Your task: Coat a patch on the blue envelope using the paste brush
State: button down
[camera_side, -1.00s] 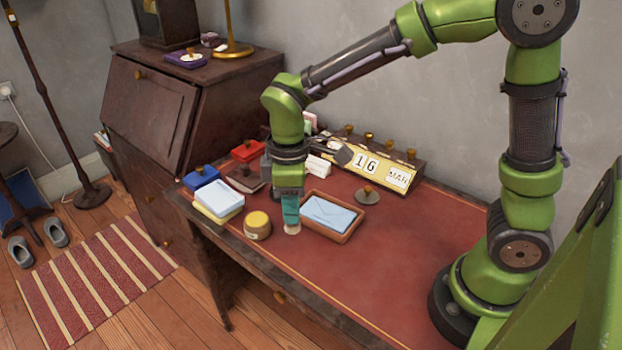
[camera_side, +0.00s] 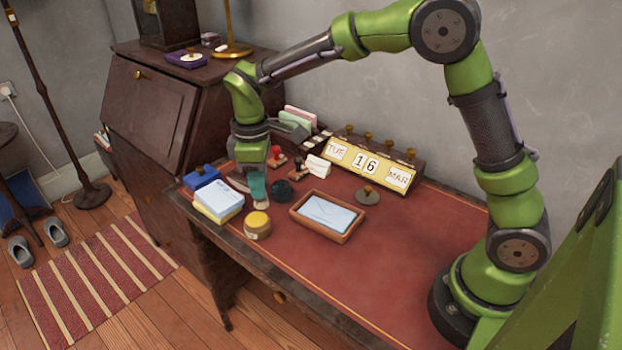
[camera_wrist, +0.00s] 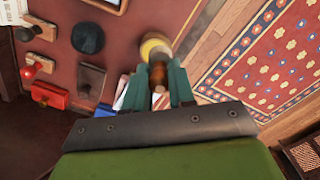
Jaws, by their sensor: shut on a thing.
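The blue envelope (camera_side: 328,211) lies flat in a brown tray (camera_side: 345,238) on the red desk top. A corner of the tray shows at the top of the wrist view (camera_wrist: 122,8). In the wrist view, my gripper (camera_wrist: 160,88) is shut on the brown wooden handle of the paste brush (camera_wrist: 158,74). The brush's pale tip (camera_side: 261,205) points down below the fingers. Whether it touches anything, I cannot tell.
Stamps and a block calendar (camera_side: 370,164) stand behind. The desk's right part is clear.

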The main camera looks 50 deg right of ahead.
jog(key=shift+w+f, duration=0.35)
jog(key=shift+f, duration=0.4)
jog(key=shift+w+f, duration=0.35)
jog(key=shift+f, duration=0.4)
jog(key=shift+w+f, duration=0.35)
jog(key=shift+f, duration=0.4)
jog(key=shift+f, duration=0.65)
dwell(0.6)
notch_tip(320, 180, up, 7)
dwell(0.8)
dwell(0.5)
